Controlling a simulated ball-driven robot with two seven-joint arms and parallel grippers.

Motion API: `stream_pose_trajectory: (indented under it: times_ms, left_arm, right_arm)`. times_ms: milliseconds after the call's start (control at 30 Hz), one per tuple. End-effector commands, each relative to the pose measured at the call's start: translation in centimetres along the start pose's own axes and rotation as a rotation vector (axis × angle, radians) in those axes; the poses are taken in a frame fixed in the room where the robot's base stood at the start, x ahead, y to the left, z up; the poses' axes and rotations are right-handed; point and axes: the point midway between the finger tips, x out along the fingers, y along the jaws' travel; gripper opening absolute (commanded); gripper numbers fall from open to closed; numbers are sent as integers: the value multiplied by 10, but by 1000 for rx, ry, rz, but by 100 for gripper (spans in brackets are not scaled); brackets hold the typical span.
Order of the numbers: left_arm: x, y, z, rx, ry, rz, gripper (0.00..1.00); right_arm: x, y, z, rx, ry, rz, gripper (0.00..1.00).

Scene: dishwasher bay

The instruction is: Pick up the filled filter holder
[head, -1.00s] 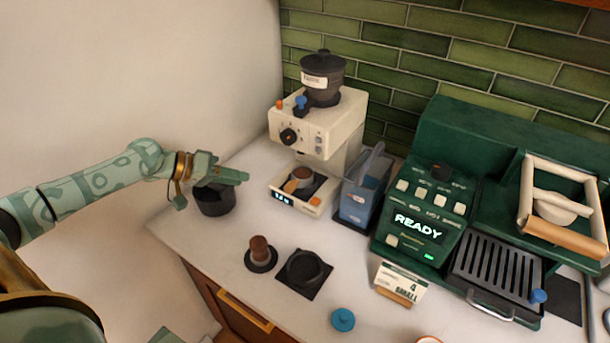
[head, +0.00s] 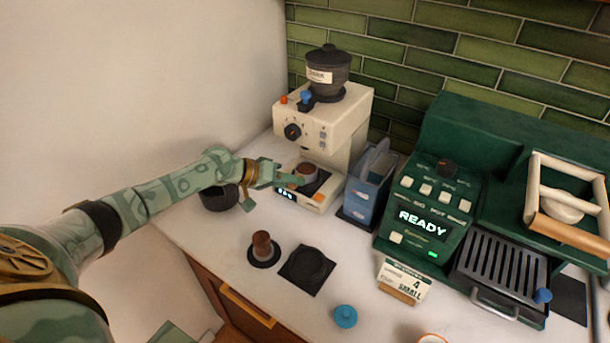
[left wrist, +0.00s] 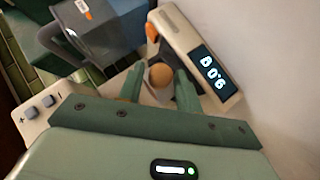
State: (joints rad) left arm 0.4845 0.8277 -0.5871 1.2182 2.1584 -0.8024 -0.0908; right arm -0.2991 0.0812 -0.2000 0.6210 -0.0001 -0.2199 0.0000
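The filter holder (head: 308,169), a small round cup with brown on it, sits on the tray under the spout of the cream grinder (head: 322,122). In the left wrist view its round wooden handle end (left wrist: 160,75) shows between my fingers. My left gripper (head: 288,178) reaches in from the left, its fingers at the holder's handle side. In the left wrist view the left gripper (left wrist: 159,90) is open, with a finger on each side of the handle; I cannot tell whether they touch it. The holder's contents are hard to make out. My right gripper is out of view.
A black bin (head: 219,198) stands under my left forearm. A blue-grey container (head: 366,190) stands close right of the grinder. A tamper (head: 262,248) and a black mat (head: 306,269) lie in front. A green machine (head: 425,220) fills the right.

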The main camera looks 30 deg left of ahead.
Motion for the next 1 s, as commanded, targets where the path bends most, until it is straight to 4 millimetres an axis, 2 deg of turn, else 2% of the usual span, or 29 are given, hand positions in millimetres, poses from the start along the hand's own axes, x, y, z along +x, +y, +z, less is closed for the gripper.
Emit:
stream_pose_trajectory:
  times_ms: [100, 167, 233, 267, 567, 733, 1000]
  left_arm:
    - [0, 0, 0, 0, 0, 0, 35]
    - [0, 0, 0, 0, 0, 0, 21]
    - [-1, 0, 0, 0, 0, 0, 1]
    - [-1, 0, 0, 0, 0, 0, 0]
    - [-2, 1, -1, 0, 1, 0, 0]
    - [-10, 7, -2, 2, 2, -1, 0]
    - [-36, 45, -30, 6, 3, 1, 0]
  right_arm:
    - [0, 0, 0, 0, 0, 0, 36]
    - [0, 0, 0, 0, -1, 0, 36]
    - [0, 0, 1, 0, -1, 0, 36]
    - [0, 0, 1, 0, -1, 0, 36]
    - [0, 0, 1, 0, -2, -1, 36]
    - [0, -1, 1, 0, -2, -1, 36]
    - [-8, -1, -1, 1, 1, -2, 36]
